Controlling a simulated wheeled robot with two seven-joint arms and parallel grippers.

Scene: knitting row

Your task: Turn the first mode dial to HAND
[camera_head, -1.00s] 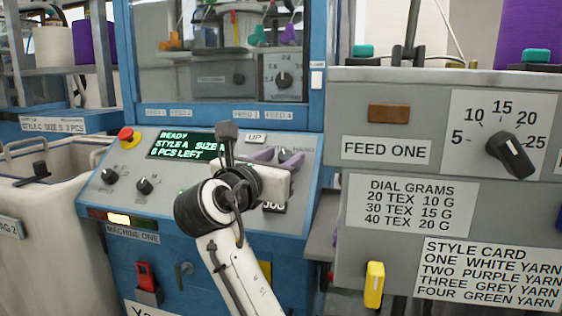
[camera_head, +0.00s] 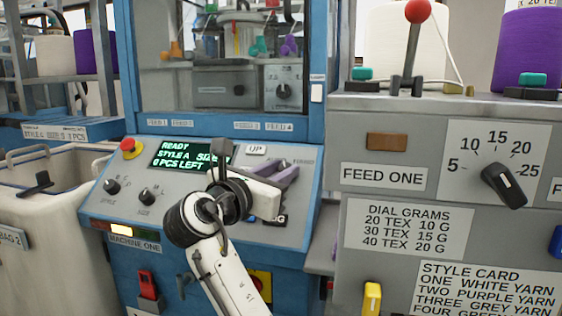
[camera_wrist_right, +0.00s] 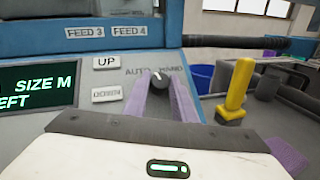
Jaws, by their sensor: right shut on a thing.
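The first mode dial (camera_wrist_right: 158,76) is a small dark knob on the sloped blue-and-grey panel of machine one. In the right wrist view, AUTO is printed to its left and HAND to its right. Its pale mark points up and slightly left, toward the AUTO side. My right gripper (camera_head: 286,169) has purple fingers and reaches the panel's right part. In the wrist view, the fingers (camera_wrist_right: 162,92) stand on either side of the dial, shut on it. In the head view, the fingers and wrist mostly hide the dial. My left gripper is not in view.
A lit display (camera_head: 190,154) reads READY, STYLE A, 0 PCS LEFT. An UP button (camera_head: 256,150), a red stop button (camera_head: 131,147) and two black knobs share the panel. The FEED ONE cabinet (camera_head: 355,250) stands close on the right. A yellow lever (camera_wrist_right: 238,85) stands right of the dial.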

